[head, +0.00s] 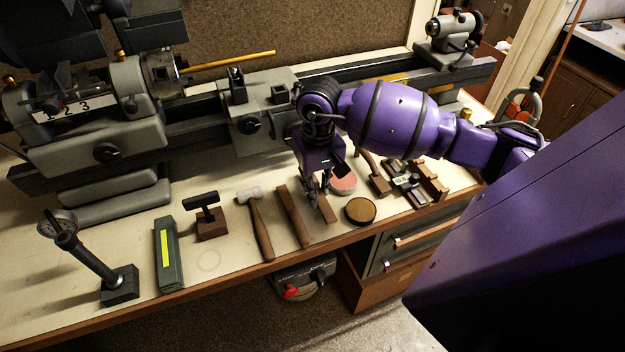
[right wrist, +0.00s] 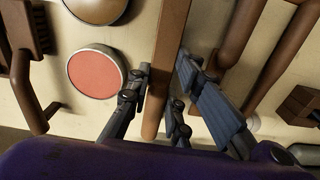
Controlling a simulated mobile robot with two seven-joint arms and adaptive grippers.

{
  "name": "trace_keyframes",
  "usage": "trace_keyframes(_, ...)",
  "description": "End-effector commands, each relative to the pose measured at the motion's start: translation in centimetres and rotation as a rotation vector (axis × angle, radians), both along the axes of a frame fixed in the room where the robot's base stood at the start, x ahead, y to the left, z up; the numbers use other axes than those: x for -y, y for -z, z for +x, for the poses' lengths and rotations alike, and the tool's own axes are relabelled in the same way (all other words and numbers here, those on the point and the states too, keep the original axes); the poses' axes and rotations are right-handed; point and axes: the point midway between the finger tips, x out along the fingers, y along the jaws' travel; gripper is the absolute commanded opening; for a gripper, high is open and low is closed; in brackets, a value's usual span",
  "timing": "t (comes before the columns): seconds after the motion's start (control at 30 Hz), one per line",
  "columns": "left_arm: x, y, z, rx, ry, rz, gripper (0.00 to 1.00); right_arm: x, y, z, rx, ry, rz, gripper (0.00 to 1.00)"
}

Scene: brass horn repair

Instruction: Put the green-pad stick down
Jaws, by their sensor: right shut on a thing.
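My right gripper (head: 320,190) reaches down to the bench and is shut on a long brown wooden stick (head: 326,208). In the right wrist view the stick (right wrist: 171,40) runs between the fingers (right wrist: 165,88). No green pad shows on its visible faces, so I cannot tell for certain that it is the green-pad stick. Its lower end is at or just above the bench top; I cannot tell whether it touches. A similar brown stick (head: 293,216) lies just to the left. My left gripper is not in view.
A red-topped tin (head: 343,184) and a brown round tin (head: 360,210) sit close to the held stick. A mallet (head: 258,225) lies left of the sticks. A green case (head: 168,255) lies farther left. The lathe (head: 250,120) stands behind. Bare bench shows around the mallet.

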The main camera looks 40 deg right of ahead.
Motion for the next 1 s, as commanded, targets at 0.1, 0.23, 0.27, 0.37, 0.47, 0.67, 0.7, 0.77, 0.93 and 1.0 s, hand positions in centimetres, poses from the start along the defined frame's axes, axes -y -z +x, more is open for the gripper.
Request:
trace_keyframes(0.1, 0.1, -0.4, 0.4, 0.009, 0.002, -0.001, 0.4, 0.3, -0.2, 2.0, 0.004, 0.003, 0.004, 0.0)
trace_keyframes(0.23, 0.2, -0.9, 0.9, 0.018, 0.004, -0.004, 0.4, 0.7, 0.3, 3.4, -0.002, 0.002, 0.004, 0.0)
trace_keyframes(0.27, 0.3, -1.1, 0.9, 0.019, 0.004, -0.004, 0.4, 0.6, 0.7, 3.3, -0.001, 0.001, 0.004, 0.0)
trace_keyframes(0.37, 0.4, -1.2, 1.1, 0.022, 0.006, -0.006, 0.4, 0.7, 1.3, 3.4, 0.002, 0.001, 0.003, 0.0)
trace_keyframes(0.47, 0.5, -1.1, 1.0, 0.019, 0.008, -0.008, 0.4, 0.8, 1.4, 3.4, 0.002, 0.0, 0.0, 0.0)
trace_keyframes(0.67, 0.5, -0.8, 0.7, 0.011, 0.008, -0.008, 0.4, 0.8, 1.7, 3.3, 0.0, 0.0, 0.0, 0.0)
trace_keyframes(0.7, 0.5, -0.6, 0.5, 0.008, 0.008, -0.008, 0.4, 0.8, 1.9, 3.3, -0.001, -0.001, -0.001, 0.0)
trace_keyframes(0.77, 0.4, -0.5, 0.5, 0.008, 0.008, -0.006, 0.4, 0.8, 2.0, 3.2, -0.002, -0.001, 0.0, 0.2)
trace_keyframes(0.93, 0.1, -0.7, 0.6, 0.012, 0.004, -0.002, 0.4, 0.8, 1.8, 3.3, 0.0, 0.0, 0.0, 0.38)
trace_keyframes(1.0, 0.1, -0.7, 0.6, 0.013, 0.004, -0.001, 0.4, 0.8, 1.8, 3.3, 0.0, 0.0, 0.0, 0.38)
